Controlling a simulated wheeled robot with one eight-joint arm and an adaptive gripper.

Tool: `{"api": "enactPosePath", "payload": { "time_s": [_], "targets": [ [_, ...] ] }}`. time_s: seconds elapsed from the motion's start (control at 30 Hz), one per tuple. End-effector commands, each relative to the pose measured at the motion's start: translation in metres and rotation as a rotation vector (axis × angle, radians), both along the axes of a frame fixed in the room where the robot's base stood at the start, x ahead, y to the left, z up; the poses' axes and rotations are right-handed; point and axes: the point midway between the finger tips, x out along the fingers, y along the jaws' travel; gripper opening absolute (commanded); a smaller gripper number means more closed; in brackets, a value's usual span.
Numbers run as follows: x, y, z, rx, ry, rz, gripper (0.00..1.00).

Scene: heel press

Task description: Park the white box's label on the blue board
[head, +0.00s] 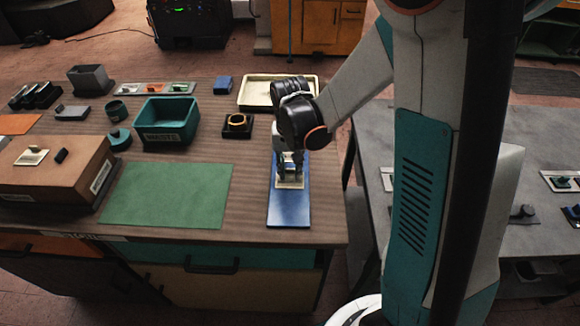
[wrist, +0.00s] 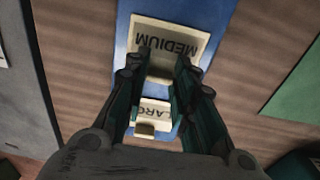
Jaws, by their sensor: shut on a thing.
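The blue board (head: 289,209) lies at the right front of the wooden table, and it also fills the middle of the wrist view (wrist: 219,18). My gripper (head: 289,172) points down over it. In the wrist view my gripper (wrist: 158,72) is shut on the small tab of a cream label reading MEDIUM (wrist: 168,42). This label (head: 291,184) is over the board's middle; I cannot tell whether it touches. A second cream label, partly reading LARG (wrist: 156,111), is over the board behind it, partly hidden by my fingers. I cannot make out which box is the white box.
A green mat (head: 168,196) lies left of the board. A brown box (head: 52,180) with a cream label on top stands farther left. A teal bin (head: 167,122), a black-based yellow ring (head: 237,124) and a cream tray (head: 256,93) stand behind. A grey table (head: 380,130) is at right.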

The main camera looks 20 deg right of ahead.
Motion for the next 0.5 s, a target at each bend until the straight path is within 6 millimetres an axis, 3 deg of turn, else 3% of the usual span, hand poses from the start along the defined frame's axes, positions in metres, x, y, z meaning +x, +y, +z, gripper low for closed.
{"api": "enactPosePath", "payload": {
  "time_s": [0.47,0.5],
  "targets": [
    [-0.0006,0.0000,-0.0012,0.000,0.001,0.000,0.15],
    [-0.0006,0.0000,-0.0012,0.000,0.001,0.000,0.31]
  ]
}}
